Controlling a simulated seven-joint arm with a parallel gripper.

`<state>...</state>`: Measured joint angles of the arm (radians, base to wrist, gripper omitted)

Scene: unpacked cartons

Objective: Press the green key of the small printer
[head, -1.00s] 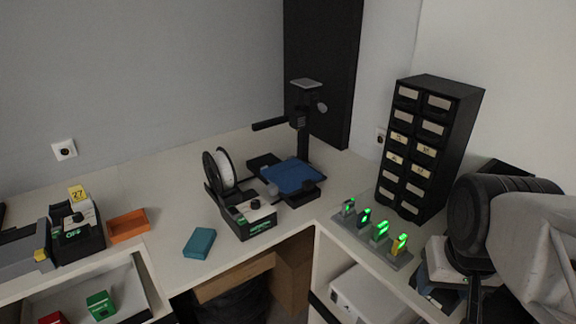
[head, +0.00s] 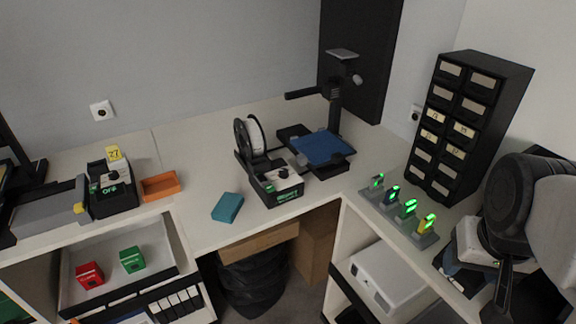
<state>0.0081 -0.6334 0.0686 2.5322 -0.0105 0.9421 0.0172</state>
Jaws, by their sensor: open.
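A small black printer with a blue bed (head: 322,148) and a white filament spool (head: 256,135) stands on the counter near the corner. Its front control box (head: 279,185) has a pale top with a dark knob and a lit green patch (head: 289,195) on the front face. Whether that patch is the key or a display is too small to tell. Nothing touches the printer. A grey and black part of my arm fills the right edge. I cannot make out my gripper's fingers.
A teal block (head: 227,208) and orange tray (head: 160,186) lie left of the printer. Further left is a black device (head: 112,197) tagged 27. A strip with several green-lit items (head: 404,218) and a drawer cabinet (head: 462,125) stand right. Counter edges drop to open space in front.

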